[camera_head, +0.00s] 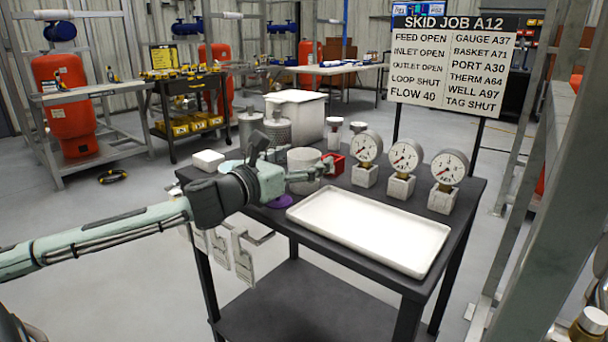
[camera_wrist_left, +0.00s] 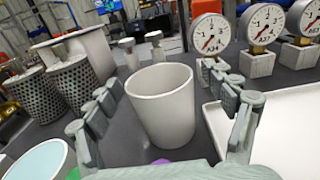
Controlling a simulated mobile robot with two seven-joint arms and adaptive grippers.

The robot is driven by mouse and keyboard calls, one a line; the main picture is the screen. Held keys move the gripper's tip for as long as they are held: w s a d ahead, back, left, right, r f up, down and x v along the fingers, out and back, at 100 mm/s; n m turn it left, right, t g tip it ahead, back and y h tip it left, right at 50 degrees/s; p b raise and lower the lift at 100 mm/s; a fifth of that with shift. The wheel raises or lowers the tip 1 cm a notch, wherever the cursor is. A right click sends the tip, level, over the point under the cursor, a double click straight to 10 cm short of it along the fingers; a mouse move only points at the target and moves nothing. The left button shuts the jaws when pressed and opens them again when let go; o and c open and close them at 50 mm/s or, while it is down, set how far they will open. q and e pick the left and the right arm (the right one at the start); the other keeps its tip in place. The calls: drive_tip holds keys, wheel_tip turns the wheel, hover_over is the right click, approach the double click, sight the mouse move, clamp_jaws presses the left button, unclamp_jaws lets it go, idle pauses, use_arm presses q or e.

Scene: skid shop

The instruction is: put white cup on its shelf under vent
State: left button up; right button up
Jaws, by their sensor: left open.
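The white cup (camera_head: 303,158) stands upright on the dark table among other parts, partly hidden by my left gripper (camera_head: 290,172) in the head view. In the left wrist view the cup (camera_wrist_left: 160,105) is open at the top and shows empty. It stands between the two spread fingers of my left gripper (camera_wrist_left: 170,112), with a gap visible on both sides. The fingers are open and do not visibly grip it. My right gripper is out of view. I cannot identify a shelf under a vent.
A white tray (camera_head: 370,231) fills the table's front right. Three gauges (camera_head: 404,158) stand behind it. Perforated metal baskets (camera_head: 278,131), a white vessel (camera_head: 297,112) and a red block (camera_head: 334,166) crowd the back. A job sign (camera_head: 453,64) stands behind. Tags (camera_head: 243,258) hang at the near side.

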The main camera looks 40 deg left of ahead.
use_arm(q)
drive_tip(key=c, duration=1.2)
drive_tip(key=shift+c, duration=0.2)
drive_tip(key=shift+r, duration=0.15)
